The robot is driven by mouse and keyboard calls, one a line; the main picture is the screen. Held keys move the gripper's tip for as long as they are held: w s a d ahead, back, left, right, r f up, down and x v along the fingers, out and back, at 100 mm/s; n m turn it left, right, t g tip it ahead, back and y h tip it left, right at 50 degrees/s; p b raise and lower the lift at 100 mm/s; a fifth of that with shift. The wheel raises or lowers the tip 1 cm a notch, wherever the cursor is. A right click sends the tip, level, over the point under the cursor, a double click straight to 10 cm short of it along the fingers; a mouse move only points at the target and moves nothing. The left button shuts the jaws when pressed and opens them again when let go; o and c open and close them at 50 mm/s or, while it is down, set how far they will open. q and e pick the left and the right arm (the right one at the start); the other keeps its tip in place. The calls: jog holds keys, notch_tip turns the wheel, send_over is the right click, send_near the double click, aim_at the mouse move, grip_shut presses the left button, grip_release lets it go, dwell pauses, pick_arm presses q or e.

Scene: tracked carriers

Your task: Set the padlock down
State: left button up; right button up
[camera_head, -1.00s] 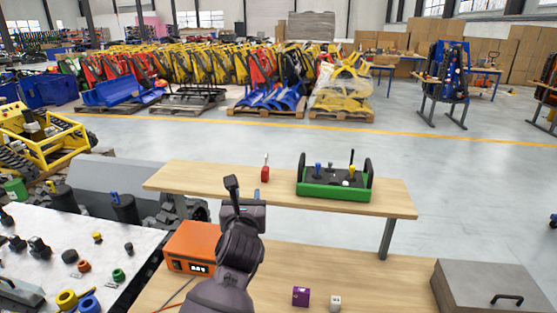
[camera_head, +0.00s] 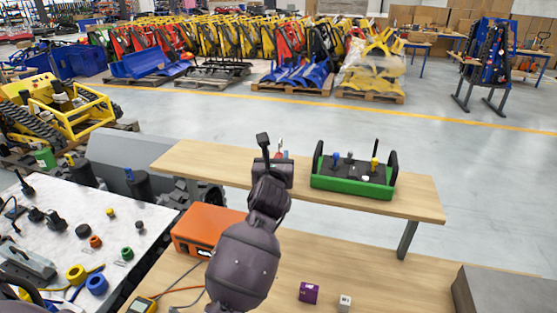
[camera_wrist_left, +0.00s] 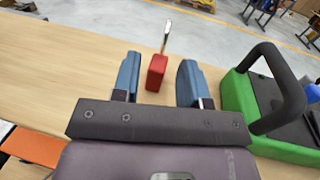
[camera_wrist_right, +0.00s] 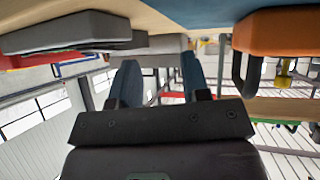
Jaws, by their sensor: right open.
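The red padlock (camera_wrist_left: 157,72) stands upright on the raised wooden shelf (camera_head: 415,195), its metal shackle pointing up. In the head view it is mostly hidden behind my left gripper (camera_head: 268,150), with a bit of red and the shackle showing. In the left wrist view my left gripper (camera_wrist_left: 158,66) is open, with its blue fingers on either side of the padlock and clear gaps to both. The padlock looks slightly beyond the fingertips. My right gripper (camera_wrist_right: 160,72) is open and empty in the right wrist view; it is out of the head view.
A green tray (camera_head: 352,185) with black end handles and coloured knobs stands right of the padlock. An orange box (camera_head: 205,230) sits below left. The shelf's left part is clear.

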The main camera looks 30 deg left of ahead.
aim_at(280, 148)
pick_arm(q)
jog(key=shift+d+x, duration=0.15)
jog(key=shift+x, duration=1.15)
jog(key=shift+d+x, duration=0.15)
jog(key=shift+x, duration=1.15)
jog(key=shift+w+r, duration=0.1)
jog(key=shift+w, duration=0.05)
jog(key=shift+c, duration=0.3)
grip_shut()
